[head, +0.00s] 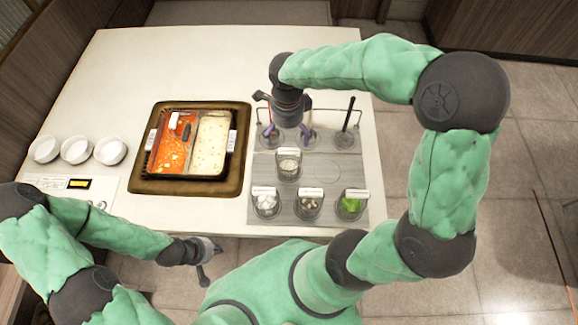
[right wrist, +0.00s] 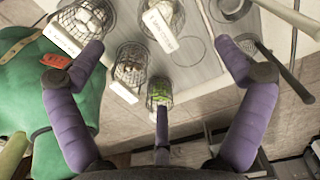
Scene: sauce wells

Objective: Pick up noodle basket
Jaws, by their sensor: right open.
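Wire baskets with white label handles stand in the grey rack (head: 262,185) on the right of the table. A basket with pale contents (head: 288,166) is in the middle row; it also shows in the right wrist view (right wrist: 163,20). The front row holds a pale-filled basket (head: 266,204), a mushroom-like one (head: 309,207) and a green one (head: 351,207). I cannot tell which holds noodles. My right gripper (head: 288,134) is open and empty above the back of the rack, its purple fingers (right wrist: 158,45) spread. My left gripper (head: 208,250) is in front of the table, away from the baskets.
A two-part pot (head: 233,140) with red and pale broth sits on a brown mat (head: 140,178) left of the rack. Three white bowls (head: 76,150) stand at the far left. A black-handled basket (head: 345,138) is at the rack's back right. The table's back is clear.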

